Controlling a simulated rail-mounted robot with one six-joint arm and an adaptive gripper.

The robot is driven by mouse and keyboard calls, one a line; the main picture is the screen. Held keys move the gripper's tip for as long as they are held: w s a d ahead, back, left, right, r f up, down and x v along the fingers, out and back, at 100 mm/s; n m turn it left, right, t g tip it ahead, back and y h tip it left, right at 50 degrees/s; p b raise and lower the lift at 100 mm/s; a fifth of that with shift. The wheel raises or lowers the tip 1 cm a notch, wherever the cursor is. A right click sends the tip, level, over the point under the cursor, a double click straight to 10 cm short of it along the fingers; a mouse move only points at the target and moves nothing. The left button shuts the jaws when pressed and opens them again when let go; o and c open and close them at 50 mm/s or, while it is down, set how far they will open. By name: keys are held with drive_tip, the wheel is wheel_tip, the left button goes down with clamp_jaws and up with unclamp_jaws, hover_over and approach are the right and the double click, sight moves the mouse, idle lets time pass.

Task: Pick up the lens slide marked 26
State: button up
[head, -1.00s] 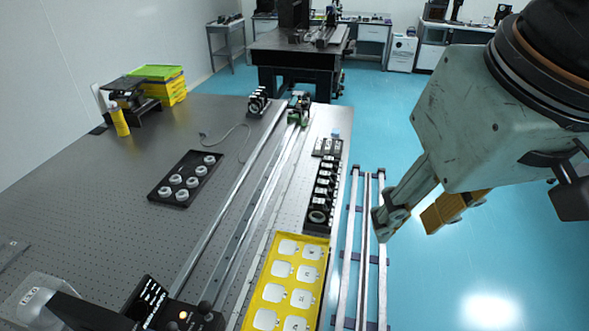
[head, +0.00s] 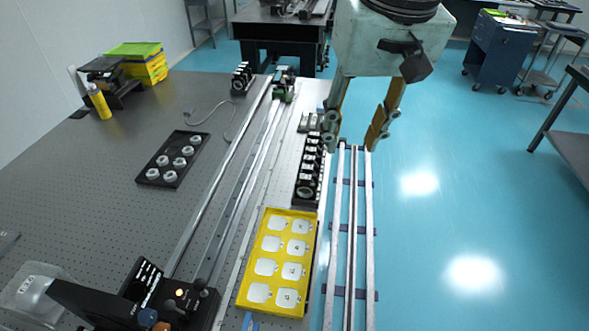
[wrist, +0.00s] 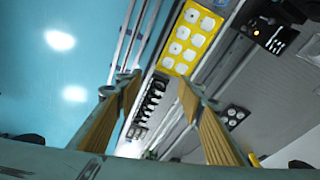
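A yellow tray (head: 313,237) lies near the front of the optical table and holds several white lens slides in two columns; it also shows in the wrist view (wrist: 211,17). The slides carry small dark marks that are too small to read, so I cannot tell which one is marked 26. My gripper (head: 350,145) is open and empty. It hangs above the table's right edge and the floor rails, farther back than the tray. In the wrist view my gripper (wrist: 155,85) shows its two yellow-padded fingers spread wide apart, with nothing between them.
A black rack of lens mounts (head: 308,175) stands behind the tray. A long metal rail (head: 222,175) runs left of it. A black tray with white round parts (head: 173,160) lies farther left. A black device (head: 180,305) stands at the front. Floor rails (head: 352,240) run right of the table.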

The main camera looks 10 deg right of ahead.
drive_tip(key=w+f+p, duration=0.1)
drive_tip(key=w+f, duration=0.2)
drive_tip(key=w, duration=0.5)
drive_tip(key=m+g+p, duration=0.3)
drive_tip(key=p, duration=0.2)
hover_over(306, 176)
wheel_tip(306, 176, down, 21)
drive_tip(key=shift+s+a, duration=0.2)
drive_tip(key=shift+s, duration=0.1)
drive_tip(key=shift+f, duration=0.2)
wheel_tip(306, 176, down, 6)
drive_tip(key=shift+f, duration=1.15)
drive_tip(key=shift+f, duration=0.15)
drive_tip(key=shift+w+d+f, duration=0.1)
drive_tip(key=shift+w+f, duration=0.05)
drive_tip(key=shift+f, duration=1.1)
drive_tip(key=shift+w+f, duration=0.1)
drive_tip(key=shift+f, duration=1.1)
